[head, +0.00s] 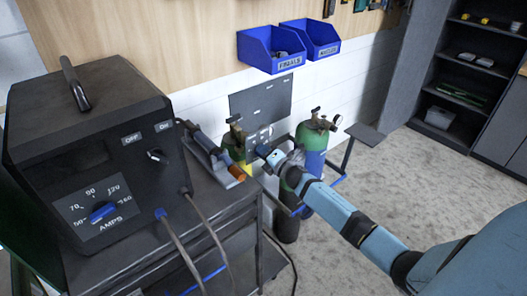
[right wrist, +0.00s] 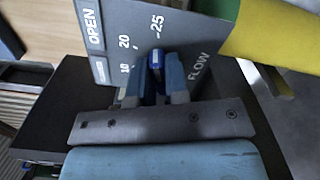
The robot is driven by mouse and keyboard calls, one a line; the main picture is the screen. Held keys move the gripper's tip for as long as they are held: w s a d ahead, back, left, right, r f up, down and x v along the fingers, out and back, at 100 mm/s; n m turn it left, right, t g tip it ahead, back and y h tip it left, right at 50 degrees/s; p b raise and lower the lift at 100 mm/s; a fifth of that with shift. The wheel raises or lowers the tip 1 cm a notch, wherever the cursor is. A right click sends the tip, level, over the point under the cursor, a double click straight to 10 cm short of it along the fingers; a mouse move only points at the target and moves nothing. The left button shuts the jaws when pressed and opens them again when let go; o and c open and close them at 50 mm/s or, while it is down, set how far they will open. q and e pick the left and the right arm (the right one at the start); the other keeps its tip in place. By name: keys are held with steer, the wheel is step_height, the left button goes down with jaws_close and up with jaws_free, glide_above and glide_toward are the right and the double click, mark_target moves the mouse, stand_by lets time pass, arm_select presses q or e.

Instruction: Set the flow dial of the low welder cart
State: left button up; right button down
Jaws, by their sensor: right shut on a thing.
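The flow dial (right wrist: 156,60) is a small blue knob on a grey plate (right wrist: 200,30), marked OPEN, 10, 20, 25 and FLOW in the right wrist view. My right gripper (right wrist: 152,75) is shut on this knob, with one finger on each side. The fingers hide much of the dial and part of the scale, so its exact setting cannot be read. In the head view my right gripper (head: 264,151) reaches the small grey panel beside the gas cylinders, low behind the cart (head: 215,206). My left gripper is not in view.
The welder box (head: 95,150) with its AMPS dial (head: 103,212) stands on the cart at left. A torch (head: 215,155) lies beside it. A green and blue gas cylinder (head: 313,150) stands close to my right forearm. Blue bins (head: 272,50) hang above. Floor at right is free.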

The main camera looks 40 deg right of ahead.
steer(key=shift+m, duration=0.6)
steer(key=shift+f, duration=0.1)
steer(key=c, duration=1.1)
jaws_free()
steer(key=s, duration=0.9)
steer(key=s+d+b, duration=0.1)
steer(key=s, duration=0.3)
steer(key=shift+s, duration=0.4)
steer(key=s+a+f+m+g+p, duration=0.2)
steer(key=s+a+m, duration=0.4)
steer(key=s+a, duration=0.1)
steer(key=s+a+f+m+g+y+p, duration=0.1)
steer(key=s+a+m+g+p, duration=0.1)
steer(key=s+a+m, duration=0.4)
steer(key=s+a+f+m+g+y+p, duration=0.1)
steer(key=s+a+f+m+g+p, duration=0.1)
steer(key=s+a+m, duration=0.5)
steer(key=shift+s+a+f+g+p, duration=0.15)
steer(key=shift+s+a+p, duration=0.35)
steer(key=shift+a, duration=0.4)
steer(key=shift+s+a+f+g+p, duration=0.15)
steer(key=shift+s+a+p, duration=0.3)
steer(key=shift+a, duration=0.5)
steer(key=shift+s+a+g+p, duration=0.2)
steer(key=shift+s+a+p, duration=0.1)
steer(key=shift+s+a, duration=0.5)
